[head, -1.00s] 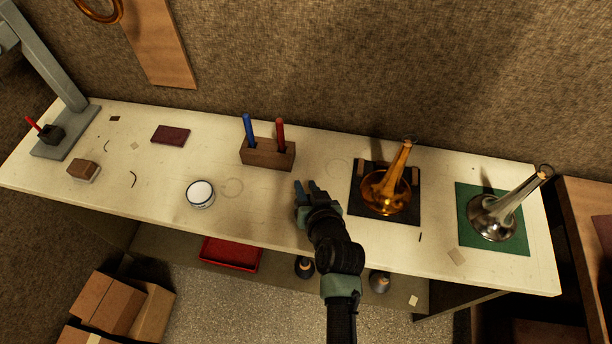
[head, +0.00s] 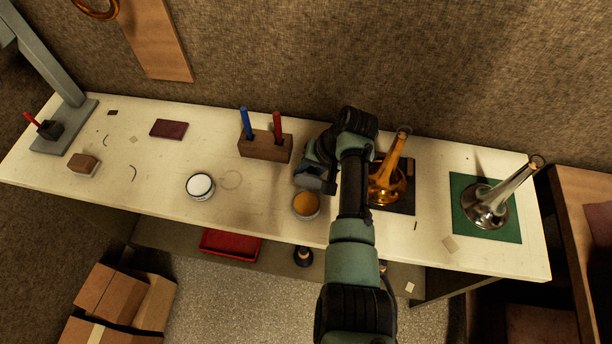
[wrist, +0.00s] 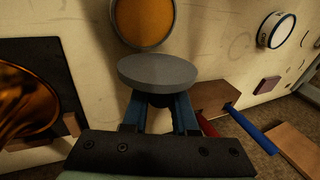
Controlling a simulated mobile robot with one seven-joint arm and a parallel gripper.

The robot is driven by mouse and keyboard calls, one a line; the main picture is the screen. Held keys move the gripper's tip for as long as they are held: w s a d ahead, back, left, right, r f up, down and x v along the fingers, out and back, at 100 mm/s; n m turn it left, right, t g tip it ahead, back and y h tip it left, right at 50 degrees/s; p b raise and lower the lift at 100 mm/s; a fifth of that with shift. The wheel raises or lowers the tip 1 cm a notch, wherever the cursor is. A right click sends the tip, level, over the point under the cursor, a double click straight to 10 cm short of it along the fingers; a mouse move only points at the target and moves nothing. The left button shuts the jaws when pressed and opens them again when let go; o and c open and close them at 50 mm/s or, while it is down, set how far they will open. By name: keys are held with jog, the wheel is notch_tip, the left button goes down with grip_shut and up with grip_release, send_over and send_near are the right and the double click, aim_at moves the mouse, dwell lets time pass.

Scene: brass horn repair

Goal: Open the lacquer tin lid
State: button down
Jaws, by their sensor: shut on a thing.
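The lacquer tin (head: 306,206) stands open on the bench, showing amber lacquer inside. In the wrist view the open tin (wrist: 143,22) is at the top, just beyond my gripper. My gripper (wrist: 159,103) is shut on the lid (wrist: 157,70), a flat grey disc held clear of the tin. In the head view my gripper (head: 312,178) is just behind and above the tin, and my arm partly hides it.
A wooden block (head: 264,148) with blue and red handles stands behind the tin. A white-topped round container (head: 200,185) is to the left. A brass horn (head: 388,184) on a dark mat is close on the right, partly hidden by my arm. Bench between the two containers is clear.

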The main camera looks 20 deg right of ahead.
jog(key=shift+w+d+f+g+y+b, duration=0.15)
jog(key=shift+f+g+y+b, duration=0.45)
jog(key=shift+b, duration=0.7)
jog(key=shift+r+g, duration=0.25)
jog(key=shift+g, duration=0.05)
jog(key=c, duration=0.7)
grip_release()
jog(key=b+v, duration=0.1)
jog(key=v, duration=1.2)
jog(key=shift+c, duration=0.3)
